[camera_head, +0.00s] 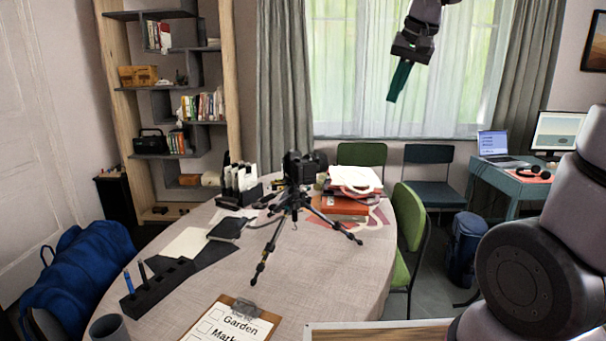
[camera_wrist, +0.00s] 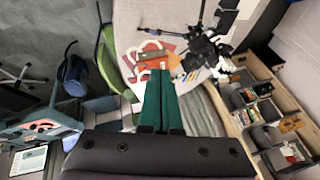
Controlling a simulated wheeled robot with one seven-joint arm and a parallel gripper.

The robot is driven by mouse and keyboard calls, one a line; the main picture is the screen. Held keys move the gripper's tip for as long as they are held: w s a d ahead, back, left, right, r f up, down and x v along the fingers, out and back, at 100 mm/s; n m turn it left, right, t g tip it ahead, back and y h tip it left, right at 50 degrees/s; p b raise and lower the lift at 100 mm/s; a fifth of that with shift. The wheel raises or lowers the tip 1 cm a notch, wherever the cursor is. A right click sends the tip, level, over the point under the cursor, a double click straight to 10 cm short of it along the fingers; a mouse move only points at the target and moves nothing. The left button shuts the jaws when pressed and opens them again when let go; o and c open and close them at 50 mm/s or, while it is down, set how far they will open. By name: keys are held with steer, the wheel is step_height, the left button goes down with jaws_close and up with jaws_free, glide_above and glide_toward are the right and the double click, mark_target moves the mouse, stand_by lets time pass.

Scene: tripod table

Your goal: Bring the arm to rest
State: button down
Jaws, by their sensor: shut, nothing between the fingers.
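My gripper (camera_head: 396,92) hangs in the air at the upper right of the head view, in front of the curtained window, fingers pointing down. Its two green fingers are pressed together and hold nothing; they also show in the wrist view (camera_wrist: 160,75). It is well above the table and touches nothing. My arm comes in from the right edge of the head view, and part of it is out of frame. The round table (camera_head: 310,262) carries a black camera on a tripod (camera_head: 298,190), which is apart from my gripper.
A clipboard (camera_head: 232,322), pen holder (camera_head: 158,290), grey mug (camera_head: 108,328) and stacked books (camera_head: 342,206) are on the table. Green chairs (camera_head: 408,232) stand beyond it. A desk (camera_head: 500,186) with a laptop is at right, a shelf (camera_head: 168,100) at left. The air around my gripper is clear.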

steer(key=s+d+f+t, duration=0.1)
steer(key=s+d, duration=0.1)
steer(key=s, duration=0.6)
steer(key=s+d+f+t, duration=0.1)
steer(key=s+d, duration=0.1)
steer(key=s, duration=0.6)
steer(key=shift+s+f+m, duration=0.3)
steer(key=shift+m, duration=0.1)
